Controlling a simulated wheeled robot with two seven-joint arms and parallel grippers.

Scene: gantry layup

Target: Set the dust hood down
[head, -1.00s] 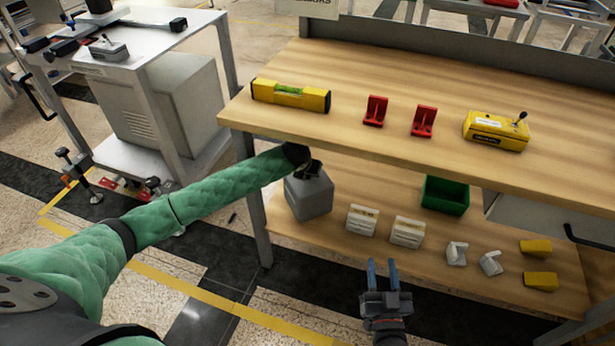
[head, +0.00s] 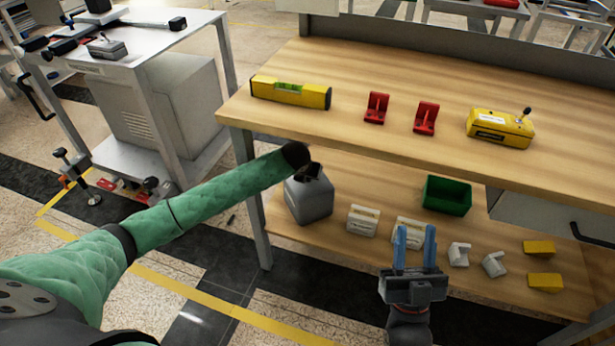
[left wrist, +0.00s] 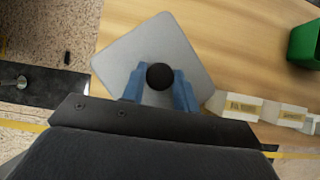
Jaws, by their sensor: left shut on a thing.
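The dust hood (head: 308,200) is a grey box with a black knob on top. It is at the left end of the lower wooden shelf (head: 330,255). In the left wrist view the hood's grey top (left wrist: 150,45) shows from above, turned at an angle, near the shelf's edge. My left gripper (left wrist: 160,88) is shut on its black knob, one blue finger on each side. I cannot tell whether the hood's base touches the shelf. My right gripper (head: 414,245) is open and empty, in front of the lower shelf, its blue fingers apart.
White labelled blocks (head: 362,220) stand right of the hood, with a green bin (head: 446,195) behind. White brackets (head: 493,264) and yellow wedges (head: 540,248) lie farther right. The upper bench top (head: 350,75) overhangs the hood. A table leg (head: 256,215) is close on its left.

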